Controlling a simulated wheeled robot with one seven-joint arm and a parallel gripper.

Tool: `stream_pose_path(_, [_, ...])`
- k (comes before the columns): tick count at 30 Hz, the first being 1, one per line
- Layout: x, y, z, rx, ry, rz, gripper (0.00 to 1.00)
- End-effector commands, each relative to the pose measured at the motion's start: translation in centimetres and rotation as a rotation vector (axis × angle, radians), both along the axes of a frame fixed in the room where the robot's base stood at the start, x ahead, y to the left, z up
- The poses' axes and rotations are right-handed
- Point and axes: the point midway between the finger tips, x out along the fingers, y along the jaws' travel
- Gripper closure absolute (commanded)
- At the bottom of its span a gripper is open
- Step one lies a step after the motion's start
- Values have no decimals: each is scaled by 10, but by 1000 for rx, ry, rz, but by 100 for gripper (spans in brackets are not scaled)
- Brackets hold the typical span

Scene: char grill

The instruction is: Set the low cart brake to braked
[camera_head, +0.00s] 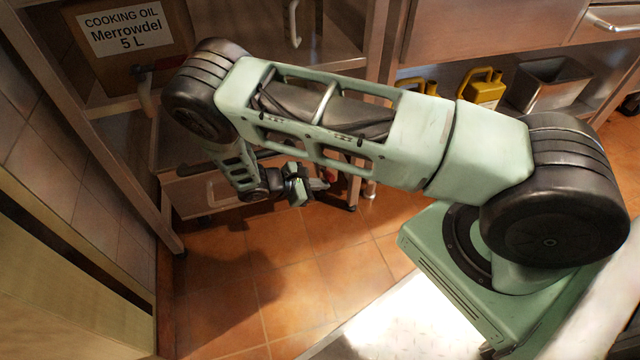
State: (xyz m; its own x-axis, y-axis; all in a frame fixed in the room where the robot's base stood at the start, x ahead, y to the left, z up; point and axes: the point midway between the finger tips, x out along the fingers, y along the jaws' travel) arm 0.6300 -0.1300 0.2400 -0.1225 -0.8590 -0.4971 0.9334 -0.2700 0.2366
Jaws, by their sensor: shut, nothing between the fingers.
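The low cart (190,197) stands at floor level under the shelving, left of centre, and much of it is hidden by my arm. A small red part (330,175), possibly the cart's brake, shows at the cart's right end near the floor. It is too small and too covered to tell its setting. My gripper (320,185) is shut and empty, low down beside the red part. I cannot tell whether it touches it.
A cardboard box of cooking oil (130,65) sits on the shelf at upper left. Yellow jugs (482,88) and a grey metal bin (550,84) stand on a low shelf behind my arm. Open tiled floor (300,265) lies in front of the cart.

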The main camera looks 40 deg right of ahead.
Motion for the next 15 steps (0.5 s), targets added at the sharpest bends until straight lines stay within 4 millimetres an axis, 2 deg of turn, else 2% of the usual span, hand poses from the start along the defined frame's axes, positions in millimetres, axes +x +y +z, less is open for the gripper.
stream_pose_path(1, [4,-2,8,-13,-7,2,100])
stream_pose_path(8, [6,1,11,-12,-9,3,100])
stream_pose_path(11, [7,10,17,-9,-10,6,100])
stream_pose_path(15, [10,35,29,-3,-9,6,100])
